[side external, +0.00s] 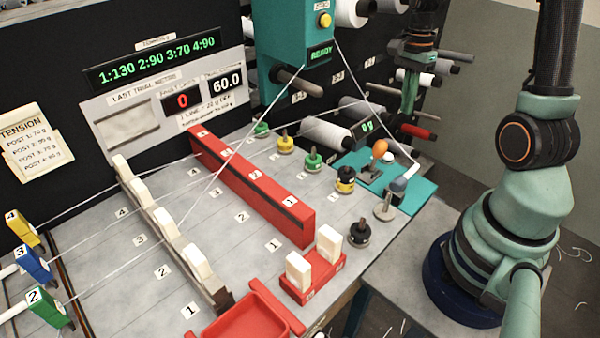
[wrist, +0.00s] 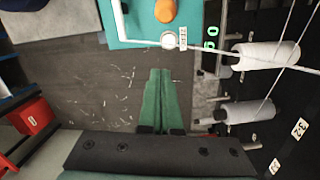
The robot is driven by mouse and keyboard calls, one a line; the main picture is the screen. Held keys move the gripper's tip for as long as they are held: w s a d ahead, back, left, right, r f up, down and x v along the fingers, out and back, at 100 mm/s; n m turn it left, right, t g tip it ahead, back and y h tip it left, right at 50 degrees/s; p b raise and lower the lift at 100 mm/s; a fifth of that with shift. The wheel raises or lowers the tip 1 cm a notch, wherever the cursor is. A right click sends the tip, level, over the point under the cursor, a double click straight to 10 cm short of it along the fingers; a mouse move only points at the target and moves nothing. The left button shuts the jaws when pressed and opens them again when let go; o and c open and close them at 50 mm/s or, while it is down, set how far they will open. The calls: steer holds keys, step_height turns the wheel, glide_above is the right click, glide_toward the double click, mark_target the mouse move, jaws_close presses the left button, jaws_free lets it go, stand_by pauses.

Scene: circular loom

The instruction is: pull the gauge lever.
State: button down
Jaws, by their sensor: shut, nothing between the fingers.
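An orange-knobbed lever (side external: 379,150), which looks like the gauge lever, stands up from a grey slot plate on the teal gauge panel (side external: 419,193). The knob also shows at the top edge of the wrist view (wrist: 165,11). A white round button (side external: 388,158) sits beside it. My gripper (side external: 407,112) points down behind the panel in the side view, apart from the lever. In the wrist view its green fingers (wrist: 160,75) are together and empty, over the dark floor, with the button (wrist: 169,40) and knob beyond their tips.
A small display (side external: 366,128) stands beside the panel. White spools (wrist: 262,55) on a dark rack lie right of my fingers in the wrist view. A grey-tipped piece (side external: 402,180) with a thread sits on the panel. Weighted posts (side external: 345,180) stand left of the panel.

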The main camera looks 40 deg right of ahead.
mark_target(378, 155)
steer(key=a+f, duration=0.1)
steer(key=f, duration=0.2)
steer(key=a+f, duration=0.1)
steer(key=f, duration=0.2)
steer(key=a+f, duration=0.1)
steer(key=f, duration=0.2)
steer(key=shift+a, duration=0.1)
steer(key=shift+w+a+r, duration=0.1)
steer(key=shift+a+r, duration=0.3)
steer(key=shift+a, duration=0.35)
